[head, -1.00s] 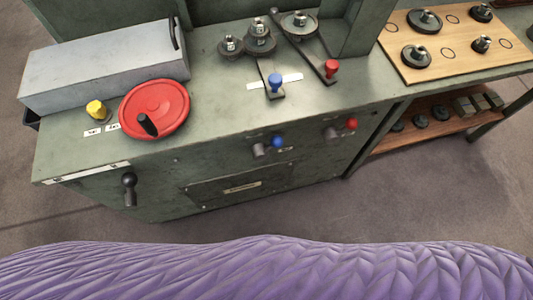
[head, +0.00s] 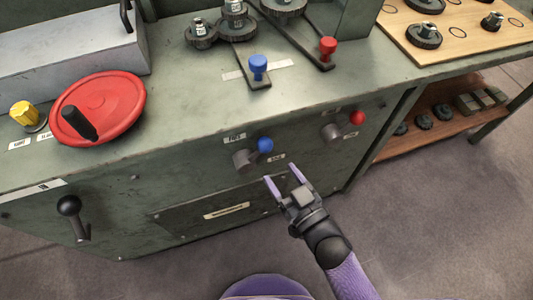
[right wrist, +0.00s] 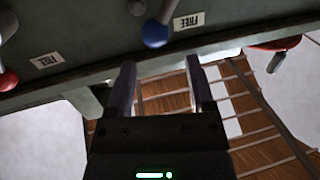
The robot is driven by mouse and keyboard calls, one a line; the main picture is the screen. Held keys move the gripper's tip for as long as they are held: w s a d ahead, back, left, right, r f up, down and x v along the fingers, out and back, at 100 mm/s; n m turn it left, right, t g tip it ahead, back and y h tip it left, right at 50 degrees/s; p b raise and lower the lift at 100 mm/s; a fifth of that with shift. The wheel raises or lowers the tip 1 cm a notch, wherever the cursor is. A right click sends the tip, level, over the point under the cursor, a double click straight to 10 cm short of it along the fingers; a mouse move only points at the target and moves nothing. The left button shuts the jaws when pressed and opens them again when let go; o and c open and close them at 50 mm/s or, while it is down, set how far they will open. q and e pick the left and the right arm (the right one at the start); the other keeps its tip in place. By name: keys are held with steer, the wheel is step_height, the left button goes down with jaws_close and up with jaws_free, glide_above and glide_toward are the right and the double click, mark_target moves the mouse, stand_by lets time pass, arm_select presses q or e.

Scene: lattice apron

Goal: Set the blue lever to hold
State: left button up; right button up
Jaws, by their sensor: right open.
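The blue lever (head: 265,145) is on the green cabinet's front face. Its grey hub (head: 243,160) is at the left and its blue knob points right and slightly up. A FREE label (head: 235,137) is above the hub; a small label (head: 277,157), too small to read, is below the knob. My right gripper (head: 282,176) is open and empty, just below and right of the knob, apart from it. In the right wrist view the blue knob (right wrist: 155,33) is beyond the open fingers (right wrist: 160,80). My left gripper is not in view.
A red-knobbed lever (head: 357,118) is right of the blue one. On the cabinet top are another blue-knobbed arm (head: 258,65), a red-knobbed arm (head: 327,46) and a red handwheel (head: 115,95). A black-knobbed crank (head: 69,206) is at the front left. Open floor lies below right.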

mark_target(269, 151)
steer(key=b+x, duration=0.1)
steer(key=x, duration=0.2)
steer(key=b+x, duration=0.1)
steer(key=x, duration=0.3)
steer(key=shift+w+d+r, duration=0.1)
steer(key=shift+w, duration=0.6)
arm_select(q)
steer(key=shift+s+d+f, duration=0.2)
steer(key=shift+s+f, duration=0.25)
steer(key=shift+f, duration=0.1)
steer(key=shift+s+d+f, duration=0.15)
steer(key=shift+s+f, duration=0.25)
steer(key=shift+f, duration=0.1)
arm_select(e)
steer(key=shift+w+r, duration=0.1)
steer(key=c, duration=0.8)
jaws_close()
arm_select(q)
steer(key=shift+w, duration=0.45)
